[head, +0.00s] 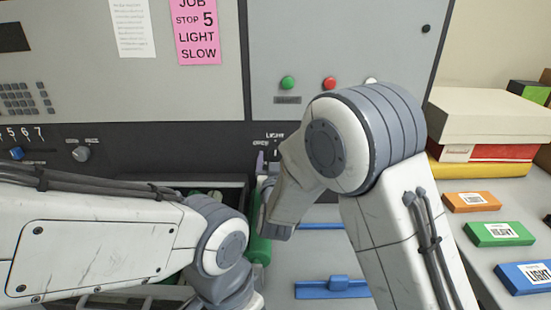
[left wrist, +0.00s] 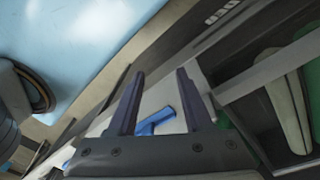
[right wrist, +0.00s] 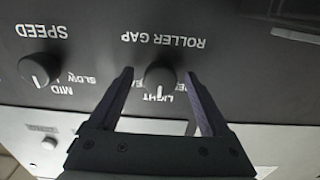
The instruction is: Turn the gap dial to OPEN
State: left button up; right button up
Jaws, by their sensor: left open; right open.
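The roller gap dial (right wrist: 160,76) is a dark round knob on the black panel, seen upside down in the right wrist view. Its white pointer line faces the LIGHT label (right wrist: 159,98). The labels on either side are partly covered by my fingers. My right gripper (right wrist: 158,82) is open, with one finger on each side of the dial; I cannot tell whether they touch it. My left gripper (left wrist: 160,75) is open and empty, away from the dial.
The speed dial (right wrist: 38,70) is beside the gap dial. Green (head: 288,83) and red (head: 329,83) buttons sit above. A blue handle (head: 337,284) and a green roller (head: 259,248) are below. Boxes (head: 485,130) stand on the right table. A pink note (head: 197,30) hangs above.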

grip_shut()
jog(key=shift+n, duration=0.3)
jog(key=n, duration=0.5)
jog(key=shift+p, duration=0.35)
jog(key=n+p, duration=0.1)
jog(key=n, duration=0.5)
jog(key=shift+d, duration=0.1)
jog(key=shift+n, duration=0.3)
grip_release()
